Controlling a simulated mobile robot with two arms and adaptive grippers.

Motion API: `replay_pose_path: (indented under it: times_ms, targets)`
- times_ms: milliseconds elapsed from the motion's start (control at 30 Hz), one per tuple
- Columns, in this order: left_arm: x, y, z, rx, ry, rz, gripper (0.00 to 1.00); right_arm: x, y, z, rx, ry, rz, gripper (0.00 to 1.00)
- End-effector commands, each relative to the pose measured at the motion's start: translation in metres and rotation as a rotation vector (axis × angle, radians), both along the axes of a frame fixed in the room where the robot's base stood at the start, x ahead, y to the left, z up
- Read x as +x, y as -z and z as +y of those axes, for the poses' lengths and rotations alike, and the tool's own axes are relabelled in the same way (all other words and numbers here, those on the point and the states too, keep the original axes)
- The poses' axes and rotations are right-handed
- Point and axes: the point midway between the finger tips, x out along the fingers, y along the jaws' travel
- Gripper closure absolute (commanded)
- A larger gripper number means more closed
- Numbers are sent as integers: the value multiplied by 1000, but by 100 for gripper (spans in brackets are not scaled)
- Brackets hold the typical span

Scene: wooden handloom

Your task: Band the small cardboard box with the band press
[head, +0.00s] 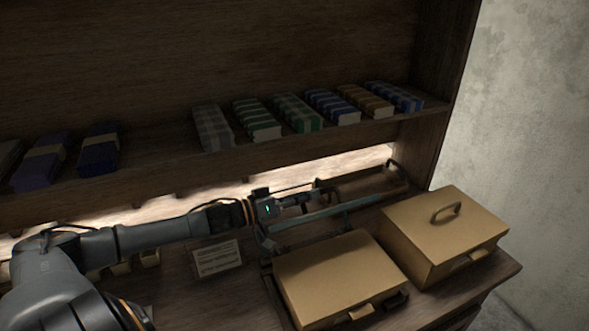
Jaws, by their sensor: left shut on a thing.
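A cardboard box (338,278) with a pale tab on its front lies on the counter at the lower middle. Dark metal parts show at its left and right edges. Behind it runs the teal bar of the band press (335,212). My left gripper (302,200) reaches in from the left, above and behind that box. It is shut on a part of the press by the bar; the exact grip is small and dark. No band can be made out on the box. My right gripper is not in view.
A second cardboard box (445,232) with a handle on its lid stands to the right, near the counter's end. A label card (217,258) is left of the press. Banded bundles (300,112) line the shelf above, limiting height.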

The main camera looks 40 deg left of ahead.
Motion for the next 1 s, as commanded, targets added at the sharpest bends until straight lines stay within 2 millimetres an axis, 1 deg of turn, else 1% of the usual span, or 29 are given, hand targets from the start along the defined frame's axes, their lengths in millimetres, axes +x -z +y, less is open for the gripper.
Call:
replay_pose_path:
  times_ms: [33,133,300,500,700,833,1000]
  targets:
    - [-6,-5,-11,34,1,-21,100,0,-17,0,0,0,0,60]
    - [-15,2,-30,118,-1,-65,100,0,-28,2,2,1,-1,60]
    - [-30,19,-59,260,-1,-137,100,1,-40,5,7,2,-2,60]
    - [-44,40,-86,262,0,-138,100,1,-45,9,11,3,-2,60]
    - [-53,58,-103,262,0,-137,100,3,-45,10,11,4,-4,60]
    - [-57,66,-110,262,0,-136,100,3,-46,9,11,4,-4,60]
    - [-59,72,-115,261,0,-135,100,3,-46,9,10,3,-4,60]
